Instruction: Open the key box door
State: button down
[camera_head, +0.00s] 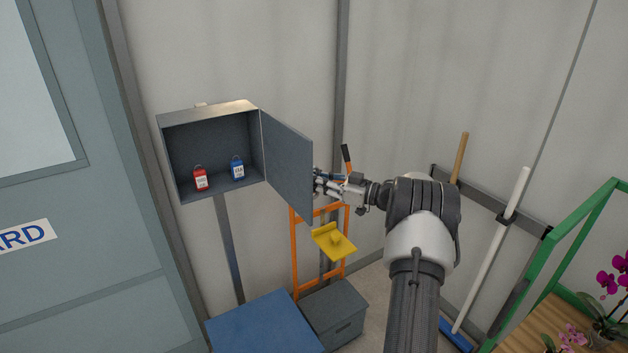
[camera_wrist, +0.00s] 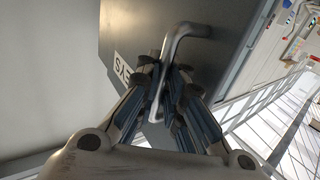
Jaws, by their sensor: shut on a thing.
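The key box (camera_head: 208,113) is a grey metal box on the wall, left of centre in the head view. Its door (camera_head: 287,160) stands open, swung out on its right side. Inside hang or stand a red tag (camera_head: 200,179) and a blue tag (camera_head: 237,169). My gripper (camera_head: 322,183) is at the outer face of the door near its free edge. In the wrist view my gripper (camera_wrist: 163,95) is shut on the bent metal door handle (camera_wrist: 184,30), with the door face (camera_wrist: 125,40) behind it. In the head view the handle is mostly hidden.
An orange hand truck (camera_head: 295,250) and a yellow object (camera_head: 333,242) are below the door. A blue-topped surface (camera_head: 262,325) and a grey bin (camera_head: 335,312) stand beneath. A broom (camera_head: 495,240) leans at right, near a green-framed bench (camera_head: 565,250) with orchids. A door (camera_head: 60,270) is at left.

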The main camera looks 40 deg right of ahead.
jog(key=shift+s+d+f, duration=0.1)
jog(key=shift+d+f, duration=0.05)
jog(key=shift+d, duration=0.1)
jog(key=shift+a, duration=0.1)
jog(key=c, duration=2.2)
grip_release()
jog(key=shift+o, duration=1.2)
jog(key=shift+s, duration=0.25)
jog(key=shift+w, duration=0.15)
jog(key=v, duration=1.2)
